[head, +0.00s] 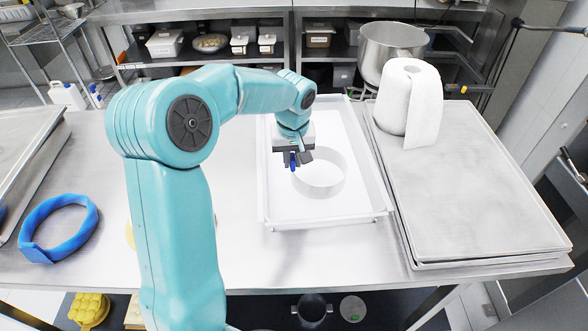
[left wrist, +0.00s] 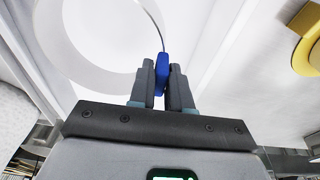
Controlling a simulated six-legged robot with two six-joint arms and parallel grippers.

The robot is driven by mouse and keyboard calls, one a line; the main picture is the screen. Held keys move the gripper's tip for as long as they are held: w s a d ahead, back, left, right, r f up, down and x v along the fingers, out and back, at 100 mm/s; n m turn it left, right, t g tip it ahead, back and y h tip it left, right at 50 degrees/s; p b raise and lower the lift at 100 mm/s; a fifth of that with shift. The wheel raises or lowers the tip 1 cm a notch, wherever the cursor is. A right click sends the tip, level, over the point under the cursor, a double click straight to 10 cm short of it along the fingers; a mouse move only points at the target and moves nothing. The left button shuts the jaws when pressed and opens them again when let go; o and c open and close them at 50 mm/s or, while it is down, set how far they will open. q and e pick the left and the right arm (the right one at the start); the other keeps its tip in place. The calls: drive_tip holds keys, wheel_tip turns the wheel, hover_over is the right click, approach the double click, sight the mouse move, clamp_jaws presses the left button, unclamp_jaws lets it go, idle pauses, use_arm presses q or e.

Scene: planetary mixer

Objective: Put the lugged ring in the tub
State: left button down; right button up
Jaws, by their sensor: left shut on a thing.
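A white lugged ring (head: 322,190) with a blue lug (head: 293,161) is inside the outline of the white tub (head: 330,223), near its middle. My left gripper (head: 294,156) is at the ring's left edge, shut on the blue lug. In the left wrist view the blue lug (left wrist: 162,74) is between the two fingers (left wrist: 163,82), with the pale ring (left wrist: 75,66) behind it. I cannot tell whether the ring rests on the tub floor or hangs just above it. My right gripper is not in view.
A blue ring (head: 37,215) lies at the table's left. A yellow ring (left wrist: 303,52) is partly hidden by my arm in the head view. Right of the tub are stacked metal trays (head: 470,200) with a paper roll (head: 408,100). A steel bowl (head: 388,45) stands behind.

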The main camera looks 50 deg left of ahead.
use_arm(q)
drive_tip(key=shift+s+a+f, duration=0.1)
drive_tip(key=shift+s+f, duration=0.05)
drive_tip(key=shift+f, duration=0.25)
drive_tip(key=f, duration=0.4)
drive_tip(key=shift+w, duration=0.25)
drive_tip(key=shift+s+r, duration=0.15)
drive_tip(key=shift+s, duration=0.05)
drive_tip(key=shift+w+f, duration=0.1)
drive_tip(key=shift+f, duration=0.15)
drive_tip(key=c, duration=1.1)
unclamp_jaws()
drive_tip(key=shift+o, duration=0.2)
drive_tip(key=shift+r, duration=0.1)
